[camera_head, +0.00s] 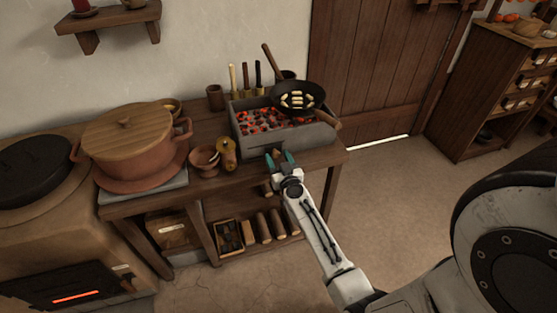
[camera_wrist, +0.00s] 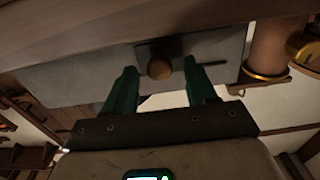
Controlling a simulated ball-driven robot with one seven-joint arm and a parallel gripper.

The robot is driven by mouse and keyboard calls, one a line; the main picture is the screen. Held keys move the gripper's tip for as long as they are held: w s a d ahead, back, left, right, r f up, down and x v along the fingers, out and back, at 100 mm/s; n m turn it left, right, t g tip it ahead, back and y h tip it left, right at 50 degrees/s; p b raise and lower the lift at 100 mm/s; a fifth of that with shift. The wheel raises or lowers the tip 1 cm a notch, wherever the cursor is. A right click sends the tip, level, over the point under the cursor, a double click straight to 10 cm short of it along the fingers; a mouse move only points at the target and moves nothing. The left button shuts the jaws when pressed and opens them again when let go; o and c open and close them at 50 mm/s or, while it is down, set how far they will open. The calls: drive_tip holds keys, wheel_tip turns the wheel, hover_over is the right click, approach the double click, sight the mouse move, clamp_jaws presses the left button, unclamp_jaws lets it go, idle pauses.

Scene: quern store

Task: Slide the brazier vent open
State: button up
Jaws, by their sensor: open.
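The grey brazier (camera_head: 318,135) stands on the wooden table, with glowing coals inside. In the wrist view its grey front (camera_wrist: 85,80) carries a dark vent plate (camera_wrist: 190,46) with a round wooden knob (camera_wrist: 159,69). My gripper (camera_head: 281,157) is at the brazier's front, above the table's front edge. In the wrist view its two green fingers (camera_wrist: 160,72) are open, one on each side of the knob. A small gap shows between the knob and each finger. In the head view the gripper mostly hides the knob.
A black pan (camera_head: 300,97) with pale pieces sits on the brazier. A brass-coloured mill (camera_head: 229,155) and a clay bowl (camera_head: 205,158) stand close left of it. A lidded clay pot (camera_head: 128,140) is farther left. Open floor (camera_head: 385,200) lies to the right.

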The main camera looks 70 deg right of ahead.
clamp_jaws()
idle(0.5)
